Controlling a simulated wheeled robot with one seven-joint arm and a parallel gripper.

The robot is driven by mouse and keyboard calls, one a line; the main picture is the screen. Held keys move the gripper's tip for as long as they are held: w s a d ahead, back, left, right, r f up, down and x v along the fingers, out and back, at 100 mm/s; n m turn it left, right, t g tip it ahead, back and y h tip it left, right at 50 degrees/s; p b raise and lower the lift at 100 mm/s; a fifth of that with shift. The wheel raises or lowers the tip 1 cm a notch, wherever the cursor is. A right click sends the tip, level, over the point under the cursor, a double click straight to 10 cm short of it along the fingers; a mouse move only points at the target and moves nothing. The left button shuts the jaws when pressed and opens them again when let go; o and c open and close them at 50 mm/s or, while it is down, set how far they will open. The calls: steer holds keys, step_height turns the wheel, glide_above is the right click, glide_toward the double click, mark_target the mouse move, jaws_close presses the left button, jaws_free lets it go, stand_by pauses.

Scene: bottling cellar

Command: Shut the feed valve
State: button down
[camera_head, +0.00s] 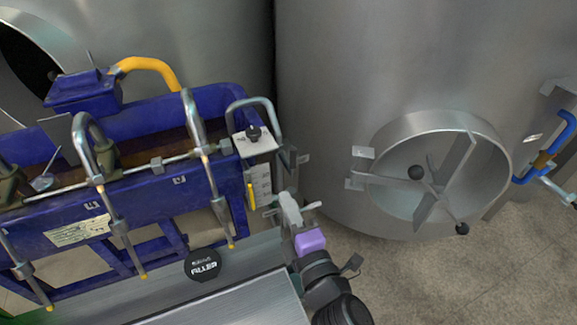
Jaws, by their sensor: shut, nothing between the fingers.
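No part in the camera_head view is clearly labelled as the feed valve. A yellow lever (250,195) hangs upright beside a small label plate at the right end of the blue filler (70,232). A blue handle (566,132) sits on pipework at the right edge, partly cut off by the frame. I cannot tell which of these is the feed valve. My gripper (289,203) is shut and empty. In the picture it is just right of the yellow lever, in front of the filler's right end; its depth from the lever is unclear.
A steel tank (340,90) with a round hatch (440,125) and black-knobbed spokes stands at right. A black knob (253,133) tops a pale box above the lever. Several filling spouts line the filler. Open floor (420,285) lies at lower right.

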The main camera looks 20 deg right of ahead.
mark_target(289, 168)
steer(key=w+d+p, duration=0.1)
steer(key=w, duration=0.2)
steer(key=w+d+p, duration=0.2)
steer(key=w, duration=0.1)
steer(key=w+d+p, duration=0.1)
steer(key=w+p, duration=0.1)
steer(key=w, duration=0.1)
steer(key=shift+w+d, duration=0.2)
steer(key=shift+w, duration=0.15)
steer(key=shift+f+b, duration=0.1)
steer(key=shift+b, duration=0.3)
